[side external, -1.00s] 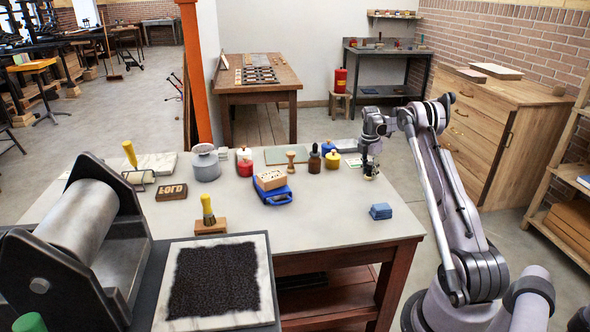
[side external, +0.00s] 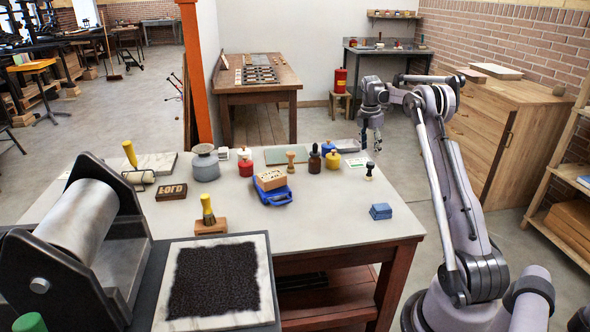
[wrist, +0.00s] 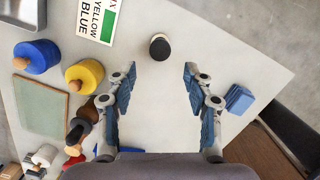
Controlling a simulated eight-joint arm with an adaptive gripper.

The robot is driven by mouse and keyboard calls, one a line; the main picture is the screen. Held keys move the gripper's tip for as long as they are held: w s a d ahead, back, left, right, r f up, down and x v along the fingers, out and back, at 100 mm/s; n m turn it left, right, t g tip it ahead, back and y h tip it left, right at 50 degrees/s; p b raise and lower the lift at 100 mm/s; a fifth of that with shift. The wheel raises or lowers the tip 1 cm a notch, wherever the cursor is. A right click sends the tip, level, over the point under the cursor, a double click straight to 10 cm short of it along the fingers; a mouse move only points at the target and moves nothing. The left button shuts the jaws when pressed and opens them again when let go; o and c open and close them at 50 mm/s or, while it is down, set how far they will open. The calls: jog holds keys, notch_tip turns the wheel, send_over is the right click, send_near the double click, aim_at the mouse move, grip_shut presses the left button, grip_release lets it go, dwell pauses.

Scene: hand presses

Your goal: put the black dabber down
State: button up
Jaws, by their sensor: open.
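The black dabber (side external: 369,171) stands upright on the light table top near its right end. From above, in the wrist view, the dabber (wrist: 160,47) is a dark round head with a pale rim, resting on bare table. My gripper (side external: 371,147) is above the dabber in the side view, apart from it. In the wrist view my gripper (wrist: 161,88) has its two fingers spread wide. It is open and empty, and the dabber lies beyond the fingertips.
A printed card (wrist: 98,20) lies left of the dabber, with blue (wrist: 38,57) and yellow (wrist: 84,76) dabbers further left. A small blue block (side external: 380,211) sits near the table's right edge. Bare table (side external: 335,215) surrounds the dabber.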

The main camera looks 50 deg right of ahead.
jog(key=w+a+r+m+t, duration=0.15)
jog(key=a+r, duration=0.25)
jog(key=a, duration=0.5)
jog(key=w+a+r+m+t, duration=0.15)
jog(key=a+r, duration=0.25)
jog(key=a, duration=0.4)
jog(key=w+a+r+m, duration=0.25)
jog(key=a+r, duration=0.25)
jog(key=a, duration=0.4)
jog(key=s+a+f+m+t, duration=0.1)
jog(key=s+a, duration=0.3)
jog(key=a, duration=0.4)
jog(key=s+a+f+m+t+y, duration=0.1)
jog(key=s+a+f+m+t, duration=0.1)
jog(key=a, duration=0.7)
jog(key=s+a+f+m+t, duration=0.1)
jog(key=s+a+f+m, duration=0.2)
jog(key=s+a+m, duration=0.2)
jog(key=shift+s+a+t+y, duration=0.3)
jog(key=shift+s+a+t, duration=0.1)
jog(key=shift+s+a, duration=1.3)
